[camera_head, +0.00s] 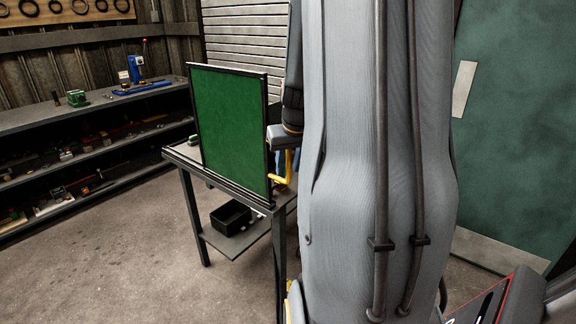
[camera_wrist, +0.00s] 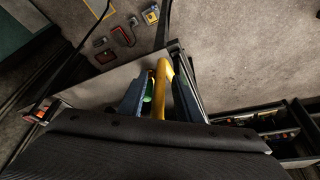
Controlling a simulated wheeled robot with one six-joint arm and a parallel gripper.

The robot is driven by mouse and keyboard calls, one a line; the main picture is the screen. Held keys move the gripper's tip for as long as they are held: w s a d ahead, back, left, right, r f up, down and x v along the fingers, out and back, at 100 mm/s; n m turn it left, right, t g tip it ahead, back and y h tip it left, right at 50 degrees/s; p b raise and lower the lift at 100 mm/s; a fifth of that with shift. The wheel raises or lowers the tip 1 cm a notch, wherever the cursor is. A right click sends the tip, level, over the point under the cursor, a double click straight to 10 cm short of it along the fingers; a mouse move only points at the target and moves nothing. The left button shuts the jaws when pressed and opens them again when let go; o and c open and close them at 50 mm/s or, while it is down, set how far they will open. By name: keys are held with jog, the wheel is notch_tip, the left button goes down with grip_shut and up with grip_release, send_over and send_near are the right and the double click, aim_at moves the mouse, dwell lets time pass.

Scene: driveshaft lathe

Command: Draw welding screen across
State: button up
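The welding screen (camera_head: 228,125) is a green panel in a black frame. It stands upright along the front edge of a dark metal table (camera_head: 180,153). A yellow handle (camera_head: 288,168) sticks out at the screen's right edge. In the wrist view the handle (camera_wrist: 161,90) runs between my gripper's two blue fingers. My gripper (camera_wrist: 160,72) looks open around it, with a gap visible beside the left finger.
A black bin (camera_head: 231,217) sits on the table's lower shelf. A long shelf unit (camera_head: 80,150) with tools stands along the left wall. A green door or panel (camera_head: 520,120) is at the right. The concrete floor at left is clear.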

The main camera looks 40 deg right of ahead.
jog(key=shift+r, duration=0.1)
jog(key=shift+b+v, duration=0.65)
jog(key=shift+v, duration=3.2)
